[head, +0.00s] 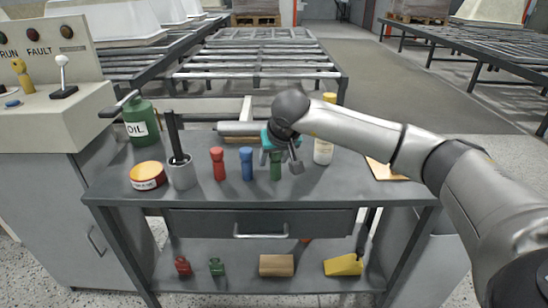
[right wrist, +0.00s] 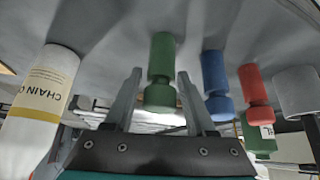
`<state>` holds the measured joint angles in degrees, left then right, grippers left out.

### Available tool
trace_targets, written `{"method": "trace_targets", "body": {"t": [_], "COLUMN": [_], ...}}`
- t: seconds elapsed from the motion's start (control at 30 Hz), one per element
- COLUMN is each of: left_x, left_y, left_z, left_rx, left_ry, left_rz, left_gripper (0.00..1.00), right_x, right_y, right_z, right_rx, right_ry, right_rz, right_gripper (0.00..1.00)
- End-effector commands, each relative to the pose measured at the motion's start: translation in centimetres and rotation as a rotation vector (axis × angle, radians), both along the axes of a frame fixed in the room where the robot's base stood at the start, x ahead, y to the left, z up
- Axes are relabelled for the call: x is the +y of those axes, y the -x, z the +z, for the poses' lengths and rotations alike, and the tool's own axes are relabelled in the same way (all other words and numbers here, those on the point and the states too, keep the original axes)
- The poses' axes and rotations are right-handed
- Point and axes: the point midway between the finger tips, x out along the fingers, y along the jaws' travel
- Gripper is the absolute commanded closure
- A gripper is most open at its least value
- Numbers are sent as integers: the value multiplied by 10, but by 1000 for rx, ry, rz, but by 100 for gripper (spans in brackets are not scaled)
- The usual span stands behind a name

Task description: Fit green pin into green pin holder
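The green pin (head: 276,165) stands upright on the grey workbench, at the right end of a row with a blue pin (head: 247,163) and a red pin (head: 218,163). My right gripper (head: 281,161) is over it, pointing down. In the right wrist view the green pin (right wrist: 160,62) shows between my open fingers (right wrist: 159,80), with a gap on each side. A small green piece (head: 217,266) stands on the lower shelf; I cannot tell whether it is the green pin holder. My left gripper is not in view.
A chain can (head: 323,150) stands right of the green pin. Left of the red pin are a grey cup (head: 183,174) with a dark handle, an orange tin (head: 147,176) and a green oil can (head: 141,121). The bench front is clear.

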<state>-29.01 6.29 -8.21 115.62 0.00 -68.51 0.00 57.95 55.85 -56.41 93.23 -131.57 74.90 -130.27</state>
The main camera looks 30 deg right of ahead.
Motion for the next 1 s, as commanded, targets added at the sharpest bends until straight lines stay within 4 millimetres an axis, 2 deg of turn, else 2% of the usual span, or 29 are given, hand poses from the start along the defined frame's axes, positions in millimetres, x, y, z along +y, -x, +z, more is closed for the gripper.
{"method": "trace_targets", "body": {"t": [0.03,0.13,0.37,0.53,0.67,1.0], "left_x": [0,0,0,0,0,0], "left_y": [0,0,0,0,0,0], "left_z": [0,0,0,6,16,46], "left_rx": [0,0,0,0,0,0], "left_ry": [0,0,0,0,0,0], "left_rz": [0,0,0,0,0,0], "left_gripper": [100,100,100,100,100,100], "right_x": [0,0,0,2,5,17], "right_y": [0,0,0,5,16,57], "right_z": [0,0,0,11,30,97], "right_rx": [0,0,0,-1,-2,-3], "right_ry": [0,0,0,-1,1,1], "right_rz": [0,0,0,1,2,2], "right_gripper": [38,27,27,27,27,27]}}
